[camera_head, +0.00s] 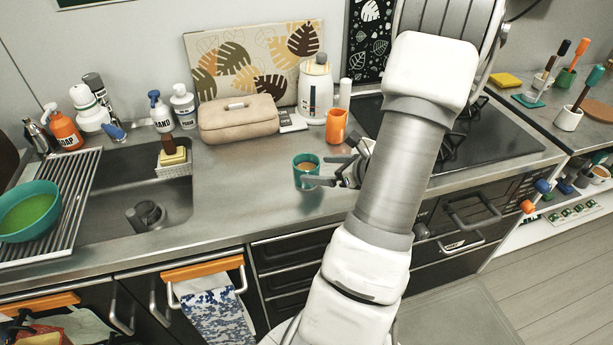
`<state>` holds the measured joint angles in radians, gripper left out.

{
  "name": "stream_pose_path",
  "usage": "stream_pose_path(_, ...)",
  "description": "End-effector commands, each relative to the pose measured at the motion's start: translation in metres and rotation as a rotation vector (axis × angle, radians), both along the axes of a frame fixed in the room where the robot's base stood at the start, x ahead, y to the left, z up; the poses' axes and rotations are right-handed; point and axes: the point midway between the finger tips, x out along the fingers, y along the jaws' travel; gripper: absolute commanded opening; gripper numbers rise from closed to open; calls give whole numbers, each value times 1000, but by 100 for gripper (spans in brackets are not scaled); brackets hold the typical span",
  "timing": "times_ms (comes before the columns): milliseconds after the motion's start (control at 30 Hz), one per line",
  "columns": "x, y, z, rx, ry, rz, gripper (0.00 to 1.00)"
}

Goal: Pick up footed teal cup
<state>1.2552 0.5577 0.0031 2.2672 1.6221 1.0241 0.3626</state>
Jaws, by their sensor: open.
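The teal cup (305,178) stands upright on the steel counter, right of the sink, with a brownish content showing inside. Its foot is hard to make out at this size. My gripper (318,171) is open at the cup's right side. One finger reaches across near the front of the cup and the other lies toward its back right. I cannot tell whether either finger touches the cup. My arm comes in from the right and hides part of the counter and stove behind it.
An orange cup (336,126) stands close behind the teal cup, near a white canister (315,88). A beige pouch (238,122) lies at the back. The sink (135,190) is left and the black stove (480,135) right. The counter's front left of the cup is clear.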

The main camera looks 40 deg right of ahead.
Motion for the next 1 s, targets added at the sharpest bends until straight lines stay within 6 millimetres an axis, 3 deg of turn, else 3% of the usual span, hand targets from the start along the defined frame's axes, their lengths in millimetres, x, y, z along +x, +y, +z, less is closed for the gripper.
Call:
stream_pose_path(200, 31, 3, -18, 0, 0, 4, 100)
stream_pose_path(433, 43, 4, -28, 2, 1, 2, 100)
stream_pose_path(700, 73, 4, -51, 0, 0, 2, 100)
stream_pose_path(1000, 78, 5, -53, 0, 1, 1, 100)
